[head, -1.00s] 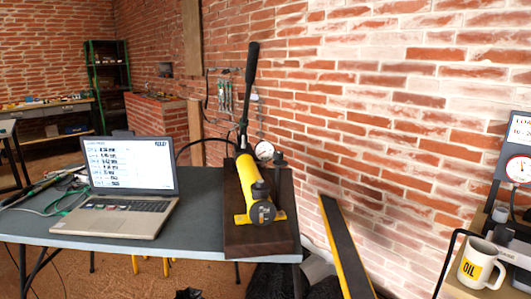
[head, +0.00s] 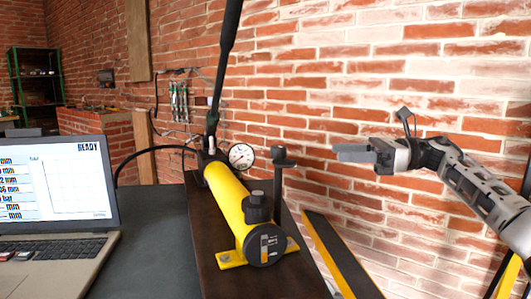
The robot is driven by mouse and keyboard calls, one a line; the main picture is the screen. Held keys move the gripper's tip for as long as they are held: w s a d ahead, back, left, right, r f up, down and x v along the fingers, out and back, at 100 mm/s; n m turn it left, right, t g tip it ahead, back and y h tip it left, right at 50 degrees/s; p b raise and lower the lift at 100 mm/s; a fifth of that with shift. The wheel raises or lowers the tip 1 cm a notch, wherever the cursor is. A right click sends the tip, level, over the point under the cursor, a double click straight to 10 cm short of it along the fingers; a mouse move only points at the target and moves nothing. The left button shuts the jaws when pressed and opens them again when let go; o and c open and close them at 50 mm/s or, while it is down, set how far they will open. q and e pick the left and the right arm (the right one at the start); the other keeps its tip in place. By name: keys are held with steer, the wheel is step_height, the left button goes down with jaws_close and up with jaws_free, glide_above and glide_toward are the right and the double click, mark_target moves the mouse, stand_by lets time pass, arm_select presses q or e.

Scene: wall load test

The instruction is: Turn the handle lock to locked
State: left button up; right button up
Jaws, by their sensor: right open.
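A yellow hand pump (head: 228,194) lies on a dark wooden board (head: 208,258) at the table's right end. Its long black handle (head: 228,45) stands upright, leaning slightly right. A black post with a flat top piece (head: 279,168) stands right of the cylinder; it may be the handle lock, but no marking on it is readable. A black valve knob (head: 258,205) sits on the pump's near end. My right gripper (head: 345,152) is open and empty, pointing left in the air, to the right of the post and apart from it. My left gripper is not in view.
A white pressure gauge (head: 242,156) stands behind the cylinder. A laptop (head: 60,190) sits on the grey table (head: 150,220) at left. A yellow-edged black beam (head: 338,255) leans right of the table. Brick wall (head: 330,95) closes the back.

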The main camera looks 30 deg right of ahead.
mark_target(278, 151)
steer(key=p+x, duration=0.2)
steer(key=x, duration=1.2)
steer(key=shift+s+a, duration=0.2)
steer(key=shift+w+a, duration=0.25)
steer(key=shift+a, duration=0.05)
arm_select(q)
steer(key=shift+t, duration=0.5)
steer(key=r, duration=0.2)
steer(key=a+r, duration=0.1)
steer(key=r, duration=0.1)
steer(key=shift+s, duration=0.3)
arm_select(e)
steer(key=c, duration=0.9)
